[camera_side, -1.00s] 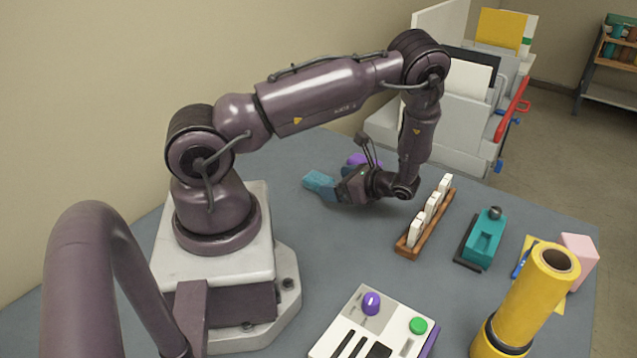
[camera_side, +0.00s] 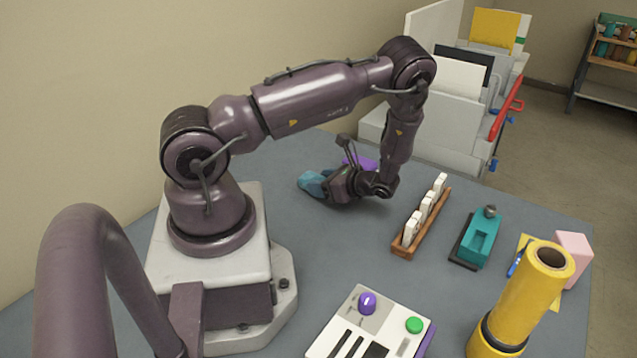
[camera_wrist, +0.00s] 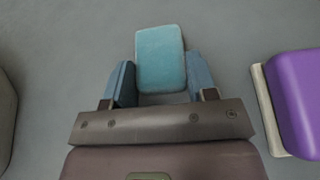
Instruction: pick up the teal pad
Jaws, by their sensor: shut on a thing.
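The teal pad (camera_wrist: 160,58) is a small rounded rectangular block, seen in the wrist view between my two blue fingers. My gripper (camera_wrist: 162,80) is shut on it, with a finger at each long side and the pad's far end reaching past the fingertips. In the side view my gripper (camera_side: 312,184) is low over the grey table, left of the wrist. There the pad and the blue fingers blend together, and I cannot tell whether the pad touches the table.
A purple block with a cream edge (camera_wrist: 300,95) lies right of my gripper; it shows behind the wrist in the side view (camera_side: 366,163). A wooden rack (camera_side: 425,230), a teal stapler-like tool (camera_side: 480,243), a yellow roll (camera_side: 520,300) and a control panel (camera_side: 345,320) stand nearer right.

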